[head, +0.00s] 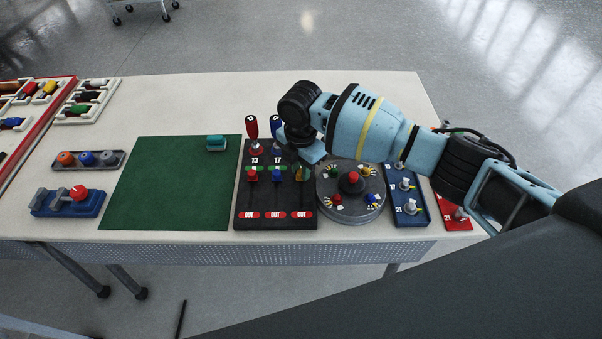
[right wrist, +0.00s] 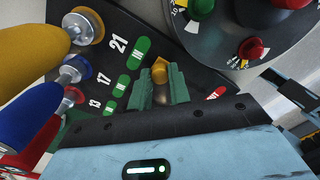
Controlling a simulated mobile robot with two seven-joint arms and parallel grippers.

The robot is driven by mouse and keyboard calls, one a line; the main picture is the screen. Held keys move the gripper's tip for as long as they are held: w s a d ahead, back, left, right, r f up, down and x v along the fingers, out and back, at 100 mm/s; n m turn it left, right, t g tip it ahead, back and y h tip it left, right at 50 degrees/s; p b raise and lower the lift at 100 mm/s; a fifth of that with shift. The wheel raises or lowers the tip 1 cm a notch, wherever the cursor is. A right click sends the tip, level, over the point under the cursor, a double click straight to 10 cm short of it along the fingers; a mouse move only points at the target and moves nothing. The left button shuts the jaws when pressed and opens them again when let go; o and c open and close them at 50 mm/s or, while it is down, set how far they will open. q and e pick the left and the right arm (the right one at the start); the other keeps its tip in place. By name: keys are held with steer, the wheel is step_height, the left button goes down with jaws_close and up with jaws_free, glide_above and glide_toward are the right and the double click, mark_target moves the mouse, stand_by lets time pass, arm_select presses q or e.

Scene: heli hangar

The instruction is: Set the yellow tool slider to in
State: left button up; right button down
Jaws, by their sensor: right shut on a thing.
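The black panel (head: 247,200) has three slots marked 13, 17 and 21, with green IN labels at the far end and red OUT labels at the near end. The yellow slider (right wrist: 160,70) is in the slot marked 21. My right gripper (head: 302,172) reaches down over that slot from the right. In the right wrist view, its green fingertips (right wrist: 161,88) are shut on the yellow slider, nearer the IN label than the OUT label. The gripper partly hides the slot. The red slider (head: 252,176) and blue slider (head: 277,176) are near their IN labels. My left gripper is out of view.
Tools with red (head: 252,128), blue (right wrist: 24,128) and yellow (right wrist: 25,48) handles stand at the panel's far end. A round grey dial unit (head: 350,205) is close on the right, then a blue panel (head: 411,216). A green mat (head: 170,190) lies left.

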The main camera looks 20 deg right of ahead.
steer(key=c, duration=1.3)
jaws_free()
steer(key=shift+w+d, duration=0.1)
steer(key=shift+w, duration=0.15)
steer(key=shift+s, duration=0.1)
steer(key=shift+r, duration=0.15)
step_height(320, 180, up, 8)
steer(key=shift+f, duration=0.2)
steer(key=shift+f, duration=0.1)
